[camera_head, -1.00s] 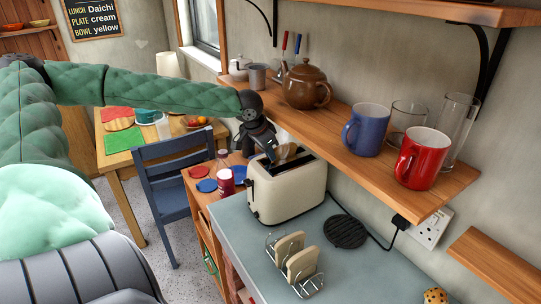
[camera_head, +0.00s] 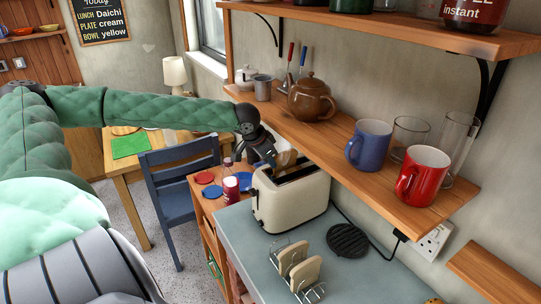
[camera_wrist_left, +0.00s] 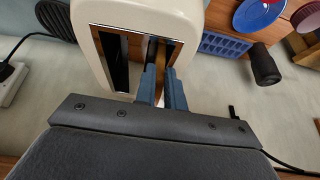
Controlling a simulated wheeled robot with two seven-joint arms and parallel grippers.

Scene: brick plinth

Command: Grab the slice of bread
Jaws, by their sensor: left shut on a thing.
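The cream toaster (camera_head: 290,204) stands on the grey worktop. A slice of bread (camera_head: 288,157) sticks up from its slot, partly hidden by my left gripper (camera_head: 274,161). That gripper reaches down to the toaster's top from the far left side and is shut on the slice. In the left wrist view the toaster (camera_wrist_left: 160,12) has two slots; the left one looks dark and empty. The blue fingers (camera_wrist_left: 161,88) are at the right slot, with a thin brown edge of the slice (camera_wrist_left: 168,52) between them. My right gripper is not in view.
A wooden shelf (camera_head: 335,136) with a brown teapot (camera_head: 312,100), a blue mug (camera_head: 369,145), a red mug (camera_head: 421,174) and glasses runs close above the toaster. A toast rack (camera_head: 297,268) with bread and a black round trivet (camera_head: 347,240) are on the worktop.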

